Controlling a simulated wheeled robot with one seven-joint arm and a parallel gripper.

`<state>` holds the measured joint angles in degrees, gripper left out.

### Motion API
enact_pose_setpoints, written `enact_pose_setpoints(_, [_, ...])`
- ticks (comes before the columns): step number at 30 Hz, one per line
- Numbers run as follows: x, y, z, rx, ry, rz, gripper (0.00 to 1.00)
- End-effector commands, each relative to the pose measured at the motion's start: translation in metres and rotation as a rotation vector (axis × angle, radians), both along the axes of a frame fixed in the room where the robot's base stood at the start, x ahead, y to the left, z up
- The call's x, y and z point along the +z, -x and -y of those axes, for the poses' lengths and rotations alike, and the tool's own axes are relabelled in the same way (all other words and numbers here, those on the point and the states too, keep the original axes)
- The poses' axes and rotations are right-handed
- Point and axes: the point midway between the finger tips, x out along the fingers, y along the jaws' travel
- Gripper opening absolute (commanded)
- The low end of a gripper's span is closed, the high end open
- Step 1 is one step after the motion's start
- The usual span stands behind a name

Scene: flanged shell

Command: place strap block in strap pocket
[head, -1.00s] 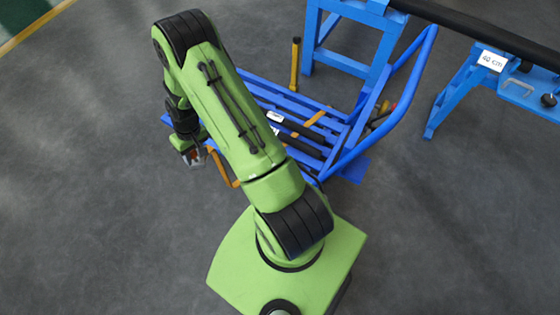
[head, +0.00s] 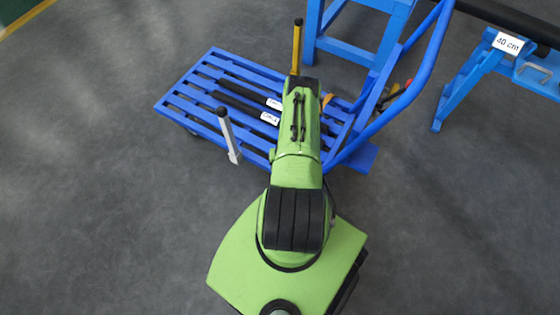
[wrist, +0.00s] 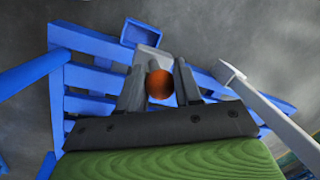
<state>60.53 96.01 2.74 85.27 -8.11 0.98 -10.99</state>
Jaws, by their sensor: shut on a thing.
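My gripper (wrist: 160,70) is in the wrist view, its two dark fingers shut on the strap block (wrist: 150,56). The block shows as a pale grey piece beyond the fingertips, with a round orange-red part (wrist: 160,84) between the fingers. A small blue open-topped box (wrist: 143,32), which looks like the strap pocket, is at the cart's edge just beyond the block. The block overlaps its near side in the picture, and I cannot tell whether they touch. In the head view my arm hides the gripper, block and pocket.
The blue slatted cart (head: 200,88) carries dark bars with white labels. A grey post (head: 230,140) stands at its near side and a yellow post (head: 297,45) at its far side. Blue stands (head: 470,90) are at the right. Floor at left is clear.

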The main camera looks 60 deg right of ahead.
Motion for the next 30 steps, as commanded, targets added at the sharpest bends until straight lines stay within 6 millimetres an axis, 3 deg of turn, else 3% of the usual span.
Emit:
enact_pose_setpoints(3, [-0.018, 0.008, 0.002, -0.023, 0.000, 0.001, 0.00])
enact_pose_setpoints(9, [-0.065, 0.008, 0.001, -0.024, 0.001, 0.002, 0.00])
enact_pose_setpoints(16, [-0.105, 0.008, 0.002, -0.023, 0.001, 0.000, 0.00])
enact_pose_setpoints(28, [-0.112, 0.008, 0.002, -0.022, 0.002, 0.000, 0.00])
enact_pose_setpoints(29, [-0.112, 0.008, 0.002, -0.022, 0.002, 0.000, 0.37])
enact_pose_setpoints(30, [-0.112, 0.008, 0.002, -0.022, 0.002, 0.000, 0.43])
